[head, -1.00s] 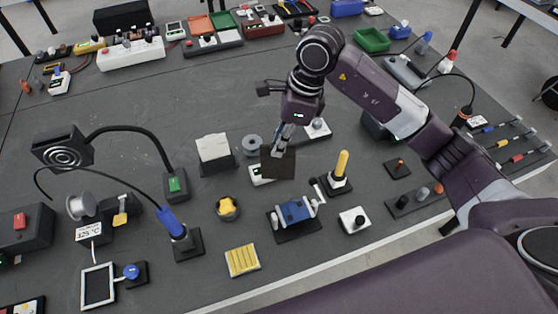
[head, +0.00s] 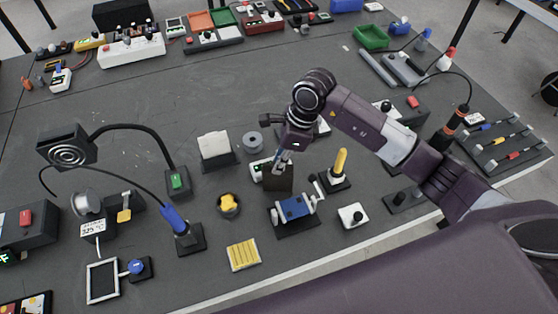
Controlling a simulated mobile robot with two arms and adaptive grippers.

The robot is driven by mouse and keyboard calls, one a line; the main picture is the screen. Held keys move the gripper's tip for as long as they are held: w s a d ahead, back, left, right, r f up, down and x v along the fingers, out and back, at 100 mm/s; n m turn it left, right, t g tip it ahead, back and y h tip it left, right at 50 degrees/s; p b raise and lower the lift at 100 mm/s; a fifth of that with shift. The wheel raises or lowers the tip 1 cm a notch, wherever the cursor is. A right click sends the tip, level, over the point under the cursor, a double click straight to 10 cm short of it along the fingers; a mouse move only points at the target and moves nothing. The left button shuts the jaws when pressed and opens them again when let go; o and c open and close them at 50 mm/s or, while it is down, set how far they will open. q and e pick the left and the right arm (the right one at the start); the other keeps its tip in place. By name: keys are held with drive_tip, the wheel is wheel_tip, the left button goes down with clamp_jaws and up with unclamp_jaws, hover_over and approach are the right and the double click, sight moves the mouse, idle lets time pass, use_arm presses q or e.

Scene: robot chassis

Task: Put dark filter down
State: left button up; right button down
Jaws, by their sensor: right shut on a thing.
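The dark filter (head: 278,179) is a thin dark brown square panel near the middle of the table. My right gripper (head: 281,160) points down and is shut on its upper edge. The filter hangs close behind the blue vise-like device (head: 294,208) and partly covers a small white meter with a green display (head: 257,170). I cannot tell whether its lower edge touches anything. My left gripper is not in view.
A yellow-handled tool on a stand (head: 340,164) is just right of the filter. A yellow sponge in a holder (head: 228,204) and a white pad on a stand (head: 215,146) are to its left. The table behind is mostly clear.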

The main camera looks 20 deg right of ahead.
drive_tip(key=c, duration=1.9)
unclamp_jaws()
drive_tip(key=shift+r, duration=0.1)
drive_tip(key=b+v, duration=0.2)
drive_tip(key=v, duration=1)
drive_tip(key=shift+s, duration=0.15)
